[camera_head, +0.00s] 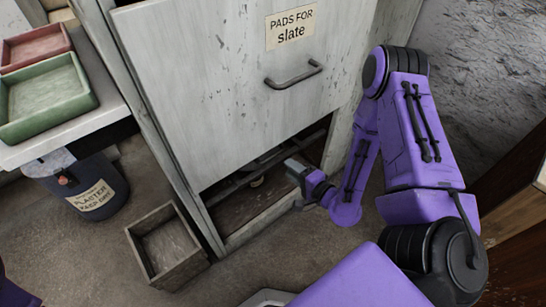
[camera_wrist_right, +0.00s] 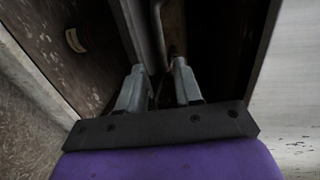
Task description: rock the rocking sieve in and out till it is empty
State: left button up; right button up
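I cannot pick out the rocking sieve for certain; dark bars (camera_head: 278,154) show in the low opening under the cabinet's pale front panel, and most of the inside is in shadow. My right gripper (camera_head: 291,167) reaches into this opening from the right. In the right wrist view its two grey fingers (camera_wrist_right: 159,70) are apart. A thin grey metal rod (camera_wrist_right: 158,25) and the edge of a grey board (camera_wrist_right: 145,40) run toward the gap between them; I see no firm hold on either. My left gripper is out of view.
The pale front panel (camera_head: 225,85) carries a "PADS FOR slate" label and a grey handle (camera_head: 294,76). A wooden box (camera_head: 145,262) stands on the floor at its left. Green (camera_head: 20,130) and red (camera_head: 15,65) trays sit on a bench above a plaster tub (camera_head: 95,200).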

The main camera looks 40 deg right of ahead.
aim_at(273, 155)
jog(key=b+x, duration=0.2)
jog(key=x, duration=0.7)
jog(key=shift+w+a, duration=0.1)
jog(key=shift+w, duration=0.25)
grip_shut()
